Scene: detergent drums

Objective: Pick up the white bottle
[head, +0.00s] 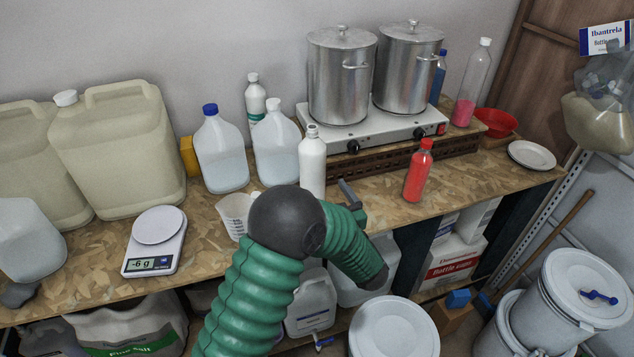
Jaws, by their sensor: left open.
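A plain white bottle (312,165) stands upright on the wooden bench, in front of the left steel pot. My green left arm rises from the bottom, and its dark joint covers the bottle's foot. Part of my left gripper (349,194) shows as a grey finger just right of the bottle, low over the bench. The gripper is open and holds nothing that I can see; the rest is hidden behind the arm. A second white bottle with a green label (256,101) stands farther back against the wall. My right gripper is not in view.
Two clear jugs (221,155) stand left of the bottle, and a measuring cup (235,213) is near the front edge. A red bottle (418,172) stands to the right. Pots on a hotplate (380,128) are behind. A scale (156,240) is at left.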

